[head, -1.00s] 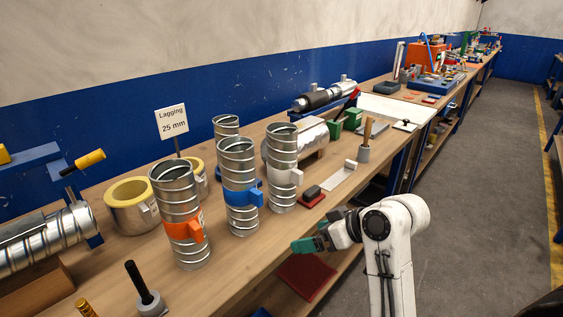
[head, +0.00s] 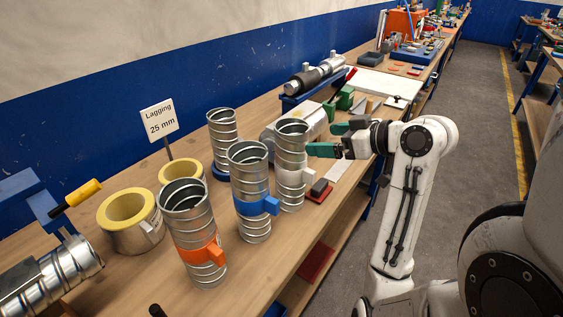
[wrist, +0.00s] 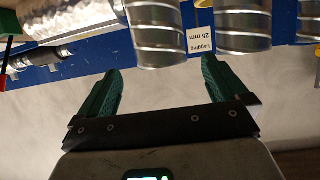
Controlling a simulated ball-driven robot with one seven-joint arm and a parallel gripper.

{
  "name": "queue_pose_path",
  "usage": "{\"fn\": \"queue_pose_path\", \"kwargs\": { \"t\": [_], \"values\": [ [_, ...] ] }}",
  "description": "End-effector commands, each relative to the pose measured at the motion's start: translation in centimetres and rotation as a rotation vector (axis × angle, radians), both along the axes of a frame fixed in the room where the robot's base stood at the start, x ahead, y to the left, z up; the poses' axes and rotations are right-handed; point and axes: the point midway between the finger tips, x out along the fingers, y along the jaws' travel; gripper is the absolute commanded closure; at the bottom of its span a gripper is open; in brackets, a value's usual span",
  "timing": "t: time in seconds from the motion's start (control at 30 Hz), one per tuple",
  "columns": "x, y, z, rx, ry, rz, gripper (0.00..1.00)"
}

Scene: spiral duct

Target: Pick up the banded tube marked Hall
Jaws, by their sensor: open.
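Several upright spiral metal tubes stand on the bench. In the head view one has an orange band (head: 203,254), one a blue band (head: 257,206) and one a white band (head: 293,178). Another tube (head: 222,128) stands behind them with a dark blue ring at its foot. I cannot read the word Hall on any of them. My gripper (head: 329,138) is open and empty, just right of the white-banded tube near its upper part. In the wrist view a ribbed tube (wrist: 156,38) shows ahead between my gripper's (wrist: 162,68) green fingertips, its band out of sight.
A "Lagging 25 mm" sign (head: 159,119) stands behind the tubes, by yellow-lined collars (head: 126,207). A duct in a blue clamp (head: 50,280) is at the left. Green blocks (head: 345,97) and a small dark block on a red pad (head: 319,189) are near my gripper.

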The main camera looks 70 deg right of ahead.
Motion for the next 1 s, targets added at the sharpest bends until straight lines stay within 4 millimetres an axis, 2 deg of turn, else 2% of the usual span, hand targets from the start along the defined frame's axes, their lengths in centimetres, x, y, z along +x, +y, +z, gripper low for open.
{"fn": "queue_pose_path", "kwargs": {
  "t": [0.3,0.57,0.8,1.0],
  "values": [
    [3.9,-1.1,-1.6,0.002,0.0,0.005,0.0],
    [5.6,-1.6,-2.2,0.002,0.001,0.001,0.0],
    [8.6,-2.6,-3.4,0.003,0.001,0.003,0.0],
    [9.5,-2.9,-3.9,0.002,0.001,0.001,0.0]
  ]
}}
